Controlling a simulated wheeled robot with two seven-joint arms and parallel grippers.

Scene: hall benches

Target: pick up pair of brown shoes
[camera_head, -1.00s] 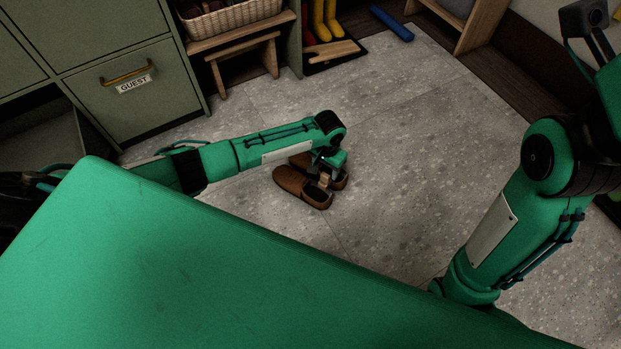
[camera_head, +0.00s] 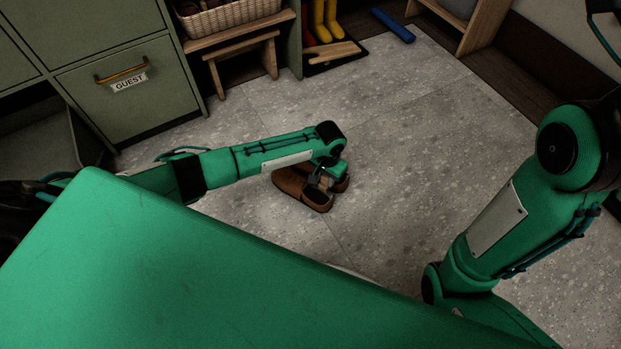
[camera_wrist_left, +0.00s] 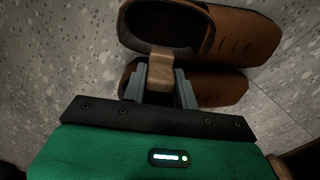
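The pair of brown shoes (camera_head: 300,190) is at the middle of the head view, on or close to the grey floor, partly hidden by my left arm. The shoes lie side by side, joined by a light tan block. In the left wrist view the near shoe and the far shoe (camera_wrist_left: 235,35) show their dark openings. My left gripper (camera_head: 321,183) is over the shoes. In the left wrist view its fingers (camera_wrist_left: 160,82) press on both sides of the tan block. I cannot tell whether the soles touch the floor. My right gripper is out of view.
A green cabinet with a GUEST drawer (camera_head: 130,88) stands at the left. A wooden stool (camera_head: 240,60), a tray with yellow boots (camera_head: 325,20) and a blue roll (camera_head: 392,25) are at the back. The floor (camera_head: 420,130) around the shoes is clear.

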